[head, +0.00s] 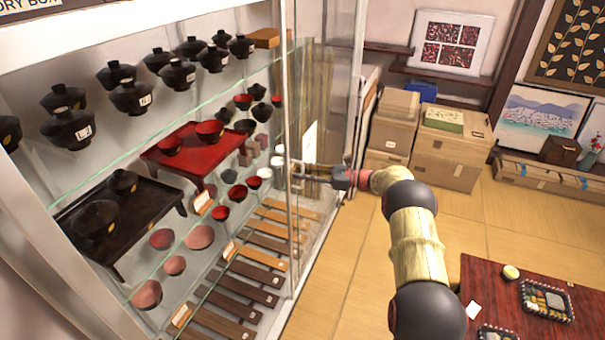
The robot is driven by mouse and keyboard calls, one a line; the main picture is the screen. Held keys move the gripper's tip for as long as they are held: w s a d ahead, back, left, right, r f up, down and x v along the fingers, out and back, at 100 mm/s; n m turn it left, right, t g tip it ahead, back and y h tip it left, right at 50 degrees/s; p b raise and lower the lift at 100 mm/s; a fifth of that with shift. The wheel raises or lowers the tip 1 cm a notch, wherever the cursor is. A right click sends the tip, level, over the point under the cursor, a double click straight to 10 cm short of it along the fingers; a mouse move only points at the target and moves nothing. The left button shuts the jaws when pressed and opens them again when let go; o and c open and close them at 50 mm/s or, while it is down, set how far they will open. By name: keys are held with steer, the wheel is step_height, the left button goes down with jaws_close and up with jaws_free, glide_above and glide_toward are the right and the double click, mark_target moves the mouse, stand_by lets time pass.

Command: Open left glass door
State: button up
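A display cabinet with a pale frame (150,25) fills the left of the head view. A tall glass panel with a thin metal edge (287,80) stands at its right side, with a slanted pale post (357,85) behind it. I cannot tell for certain whether this panel is the left glass door or how far it stands open. My gripper (285,168) reaches leftward to the panel's edge, at mid height. Its fingers are small and partly seen against the glass, so whether they touch or grip anything is unclear.
Glass shelves hold several dark lidded bowls (132,97), a red tray table (185,148) and a black tray table (115,218). Cardboard boxes (450,158) stand behind my arm. A low red table (490,280) is at lower right. Tatami floor (345,270) between is clear.

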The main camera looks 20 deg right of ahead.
steer(key=v, duration=1.2)
steer(key=shift+w, duration=0.1)
steer(key=s+a+f+n+g+h, duration=0.1)
steer(key=s+f+n+g+h, duration=0.3)
steer(key=f, duration=0.7)
steer(key=s+a+n+g+h, duration=0.1)
steer(key=s+a+n, duration=0.1)
steer(key=s, duration=0.6)
steer(key=s+a+r+n+h, duration=0.3)
steer(key=s+r, duration=0.5)
steer(key=s, duration=0.4)
steer(key=s+a+r+n+t+h, duration=0.1)
steer(key=s+a+r+n+h, duration=0.3)
steer(key=s+r+n, duration=0.4)
steer(key=s+a+r+n+t+h, duration=0.1)
steer(key=s+a+r+n+h, duration=0.3)
steer(key=s+r, duration=0.6)
steer(key=s+a+n, duration=0.1)
steer(key=s+n, duration=0.1)
steer(key=s, duration=0.5)
steer(key=shift+s, duration=0.15)
